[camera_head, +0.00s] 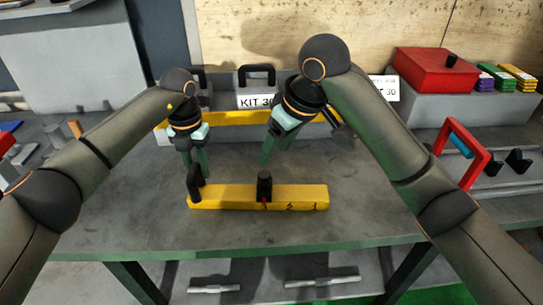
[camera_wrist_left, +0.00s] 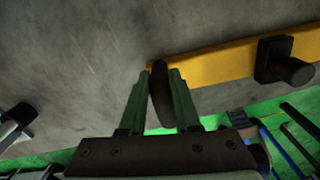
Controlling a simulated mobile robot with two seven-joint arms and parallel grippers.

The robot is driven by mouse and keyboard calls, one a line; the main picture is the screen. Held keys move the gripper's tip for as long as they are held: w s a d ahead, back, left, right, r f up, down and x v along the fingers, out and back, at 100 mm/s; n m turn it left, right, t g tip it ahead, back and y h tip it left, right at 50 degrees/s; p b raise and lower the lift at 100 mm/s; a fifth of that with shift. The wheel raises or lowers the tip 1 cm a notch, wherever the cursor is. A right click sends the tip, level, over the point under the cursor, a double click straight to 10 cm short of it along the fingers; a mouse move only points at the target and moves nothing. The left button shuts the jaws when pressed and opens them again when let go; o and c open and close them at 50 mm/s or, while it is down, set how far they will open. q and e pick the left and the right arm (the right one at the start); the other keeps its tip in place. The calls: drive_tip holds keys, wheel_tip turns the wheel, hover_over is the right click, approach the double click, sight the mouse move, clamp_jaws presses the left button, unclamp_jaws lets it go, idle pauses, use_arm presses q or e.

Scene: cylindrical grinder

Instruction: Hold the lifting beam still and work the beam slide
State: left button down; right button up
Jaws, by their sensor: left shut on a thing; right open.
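The yellow lifting beam (camera_head: 235,198) lies on the grey bench top near its front edge; it also shows in the left wrist view (camera_wrist_left: 215,66). A black upright handle (camera_head: 194,184) stands at its left end. My left gripper (camera_head: 198,170) is shut on this handle, which shows between the fingers in the left wrist view (camera_wrist_left: 160,98). The black beam slide (camera_head: 264,186) sits near the middle of the beam, with a small red mark below it; it shows at the right in the left wrist view (camera_wrist_left: 276,60). My right gripper (camera_head: 268,156) is open and empty, just above and behind the slide.
Behind stand a second yellow bar (camera_head: 240,119) and grey blocks labelled KIT 30 (camera_head: 256,101). A red frame (camera_head: 467,150) and a red box (camera_head: 435,72) are at the right. Small parts lie at the far left. The bench around the beam is clear.

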idle(0.4)
use_arm(q)
drive_tip(key=c, duration=0.5)
unclamp_jaws()
drive_tip(key=shift+c, duration=0.2)
wheel_tip(320, 180, up, 12)
drive_tip(key=shift+r, duration=0.1)
drive_tip(key=shift+s, duration=0.1)
